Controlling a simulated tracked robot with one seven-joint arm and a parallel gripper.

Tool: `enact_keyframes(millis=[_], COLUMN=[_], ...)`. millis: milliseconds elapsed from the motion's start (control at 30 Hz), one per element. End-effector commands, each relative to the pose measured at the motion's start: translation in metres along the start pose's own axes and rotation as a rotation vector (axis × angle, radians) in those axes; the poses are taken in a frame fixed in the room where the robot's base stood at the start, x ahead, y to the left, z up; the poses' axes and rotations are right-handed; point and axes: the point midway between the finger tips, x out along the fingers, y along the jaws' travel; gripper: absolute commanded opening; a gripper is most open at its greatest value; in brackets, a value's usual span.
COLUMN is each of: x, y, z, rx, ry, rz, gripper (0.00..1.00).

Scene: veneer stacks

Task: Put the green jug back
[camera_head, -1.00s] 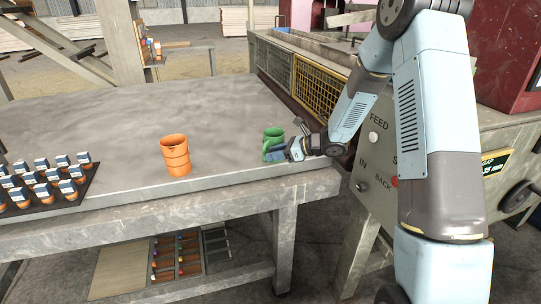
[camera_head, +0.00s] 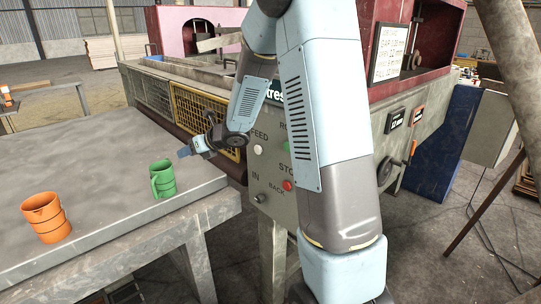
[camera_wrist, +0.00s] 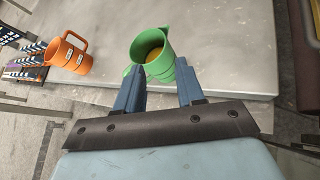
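The green jug (camera_head: 163,178) stands upright on the grey table near its right edge in the head view. In the wrist view the green jug (camera_wrist: 153,56) lies just beyond the fingertips, and something brownish shows inside it. My gripper (camera_head: 184,152) is above and behind the jug in the head view, apart from it.
An orange jug (camera_head: 46,217) stands to the left on the table (camera_head: 95,160); it also shows in the wrist view (camera_wrist: 68,55). A machine with a button panel (camera_head: 272,165) and a yellow mesh guard (camera_head: 203,118) stands right of the table. The table's back is clear.

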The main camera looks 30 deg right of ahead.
Motion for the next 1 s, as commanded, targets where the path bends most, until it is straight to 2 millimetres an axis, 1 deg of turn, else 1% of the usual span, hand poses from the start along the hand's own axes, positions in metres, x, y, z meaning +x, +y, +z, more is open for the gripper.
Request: enact_keyframes(millis=[33, 100, 167, 200, 333, 467, 600, 667, 700, 800, 867, 1000], x=[-0.015, -0.036, -0.055, -0.068, -0.113, -0.159, -0.206, -0.226, -0.239, -0.27, -0.287, -0.322], y=[-0.002, -0.007, -0.011, -0.012, -0.014, -0.01, 0.0, 0.006, 0.012, 0.027, 0.038, 0.069], z=[0.013, 0.025, 0.034, 0.039, 0.049, 0.049, 0.04, 0.034, 0.029, 0.013, 0.001, -0.03], rx=[0.088, 0.234, 0.365, 0.453, 0.747, 1.051, 1.379, 1.523, 1.622, 1.874, 2.028, 2.39], ry=[-0.019, -0.05, -0.082, -0.108, -0.206, -0.319, -0.45, -0.51, -0.55, -0.647, -0.703, -0.82], rz=[-0.069, -0.16, -0.235, -0.279, -0.41, -0.511, -0.59, -0.614, -0.628, -0.653, -0.664, -0.677], gripper=[0.38, 0.38, 0.38, 0.38, 0.38, 0.38, 0.38, 0.38, 0.38, 0.38, 0.38, 0.38])
